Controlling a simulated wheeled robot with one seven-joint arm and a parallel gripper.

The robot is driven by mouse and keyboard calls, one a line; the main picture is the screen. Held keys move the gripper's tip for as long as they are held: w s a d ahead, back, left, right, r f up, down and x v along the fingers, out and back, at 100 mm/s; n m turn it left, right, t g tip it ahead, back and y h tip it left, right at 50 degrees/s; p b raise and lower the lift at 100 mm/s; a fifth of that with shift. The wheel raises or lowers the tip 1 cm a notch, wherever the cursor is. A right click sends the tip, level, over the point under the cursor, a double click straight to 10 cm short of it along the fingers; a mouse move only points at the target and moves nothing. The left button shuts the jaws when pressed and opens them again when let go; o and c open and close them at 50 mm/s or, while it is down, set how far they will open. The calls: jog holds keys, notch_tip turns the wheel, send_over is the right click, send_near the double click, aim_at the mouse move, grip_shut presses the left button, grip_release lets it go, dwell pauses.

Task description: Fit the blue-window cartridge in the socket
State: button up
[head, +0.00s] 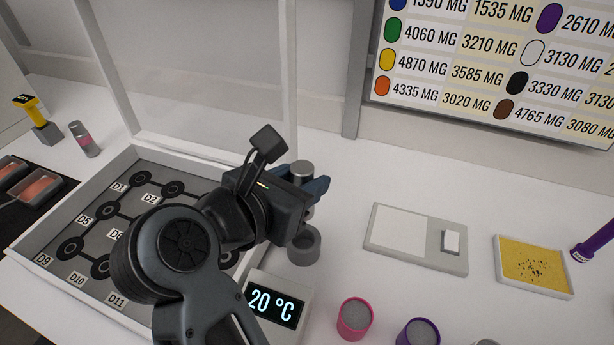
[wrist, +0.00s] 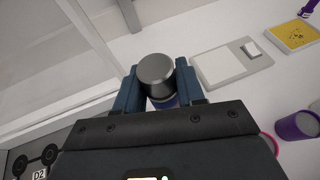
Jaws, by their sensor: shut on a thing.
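My gripper (head: 312,184) is shut on a cylindrical cartridge (head: 302,167) with a grey metal cap. In the wrist view the cartridge (wrist: 155,72) stands between the two blue fingers, and a strip of blue shows just under its cap. The rest of its body is hidden by my gripper. A dark grey round cup, which looks like the socket (head: 304,247), stands on the bench just below my gripper in the head view. The cartridge appears above it; I cannot tell whether its lower end touches or enters the cup.
A tray with labelled round seats (head: 60,212) lies left, partly behind my arm. A temperature display (head: 272,303) is in front of the cup. A pink-banded cartridge (head: 84,139) stands far left.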

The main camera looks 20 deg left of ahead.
jog(key=shift+r, duration=0.1)
jog(key=shift+f+b, duration=1.95)
jog(key=shift+f, duration=1.05)
jog(key=shift+f+b, duration=1.2)
jog(key=shift+f, duration=1.05)
jog(key=shift+r, duration=0.3)
jog(key=shift+r+p, duration=1.65)
dwell(0.7)
